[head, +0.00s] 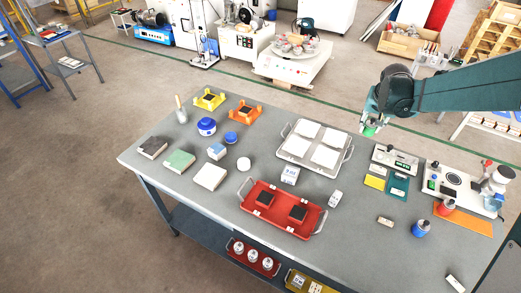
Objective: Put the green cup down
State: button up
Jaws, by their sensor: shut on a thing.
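The green cup (369,131) shows as a small bright green patch at the lower end of my gripper (370,121). My gripper is shut on it and holds it at the back edge of the grey table (225,118), to the right of the silver tray. My gripper covers most of the cup, so its full shape and tilt are hidden. I cannot tell how high the cup is above the table top.
A silver tray (283,154) with white tiles and a red tray (247,201) with dark tiles stand mid-table. Scales (396,158), a microscope (497,179) and bottles crowd the right. Blocks and blue containers (206,127) stand at left.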

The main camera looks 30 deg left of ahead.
jog(key=s+a+n+y, duration=0.1)
jog(key=s+a+n, duration=0.35)
jog(key=a, duration=0.95)
jog(key=s+a+n+g+y, duration=0.1)
jog(key=s+a, duration=0.6)
jog(key=a, duration=0.7)
jog(key=s+a+n+y, duration=0.15)
jog(key=s+a, duration=0.35)
jog(key=a, duration=0.9)
jog(key=shift+n+h, duration=0.35)
jog(key=shift+n, duration=0.05)
jog(key=shift+s+a+f, duration=0.1)
jog(key=shift+s+f, duration=0.05)
jog(key=shift+f, duration=1.1)
jog(key=shift+s+a+f, duration=0.1)
jog(key=shift+s+f, duration=0.05)
jog(key=shift+f, duration=1.1)
jog(key=shift+f, duration=0.1)
jog(key=shift+f, duration=3)
jog(key=shift+f+b, duration=0.3)
jog(key=shift+f, duration=1.6)
jog(key=shift+f, duration=0.15)
